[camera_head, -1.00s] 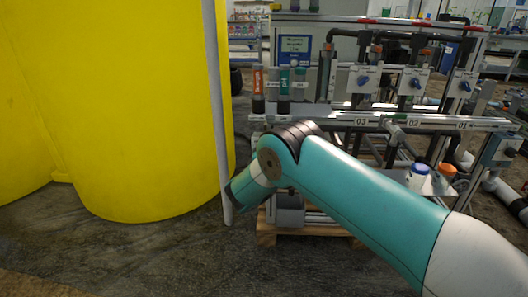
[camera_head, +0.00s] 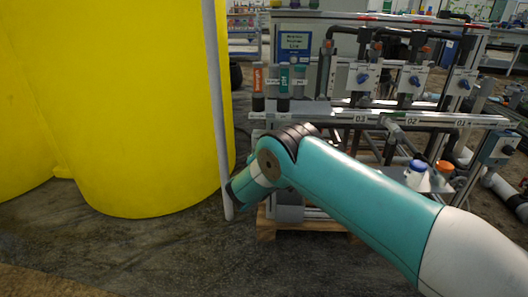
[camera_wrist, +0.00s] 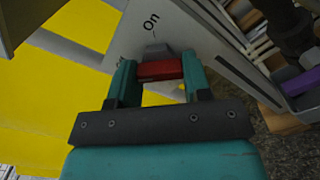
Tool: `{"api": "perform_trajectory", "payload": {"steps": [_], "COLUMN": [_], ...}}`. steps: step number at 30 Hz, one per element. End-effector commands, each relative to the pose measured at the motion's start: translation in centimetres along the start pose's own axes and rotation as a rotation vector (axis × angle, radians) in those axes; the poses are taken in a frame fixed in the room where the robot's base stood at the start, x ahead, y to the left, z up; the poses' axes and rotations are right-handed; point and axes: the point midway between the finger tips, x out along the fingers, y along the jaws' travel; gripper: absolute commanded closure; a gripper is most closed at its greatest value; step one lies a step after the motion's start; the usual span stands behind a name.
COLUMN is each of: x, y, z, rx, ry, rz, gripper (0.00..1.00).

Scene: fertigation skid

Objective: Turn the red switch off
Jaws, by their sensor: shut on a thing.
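The red switch (camera_wrist: 159,70) shows in the wrist view as a short red block below a grey raised piece on a light grey panel (camera_wrist: 185,35). The word "On" is printed on the panel above it. My gripper (camera_wrist: 159,76) has one teal finger on each side of the switch and is shut on it. In the head view my bent arm hides the gripper, and I cannot make out the switch there.
A large yellow tank (camera_head: 140,110) stands at the left, with a thin grey upright pole (camera_head: 216,100) before it. The skid's pipes and blue-handled valves (camera_head: 362,77) are behind my arm. White bottles with blue (camera_head: 416,173) and orange (camera_head: 444,174) caps stand at the right.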

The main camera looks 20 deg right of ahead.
Motion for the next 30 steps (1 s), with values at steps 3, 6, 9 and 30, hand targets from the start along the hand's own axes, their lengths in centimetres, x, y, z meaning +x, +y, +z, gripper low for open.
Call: {"api": "perform_trajectory", "payload": {"steps": [3, 6, 9, 30], "x": [-0.11, -0.11, -0.11, -0.7], "y": [0.0, -0.01, -0.01, 0.01], "z": [-0.16, -0.17, -0.18, -0.06], "rx": [-0.016, -0.021, -0.022, -0.02], "ry": [0.003, 0.003, 0.003, 0.004], "rz": [0.0, 0.0, 0.0, -0.002], "gripper": [0.79, 0.79, 0.79, 0.3]}}
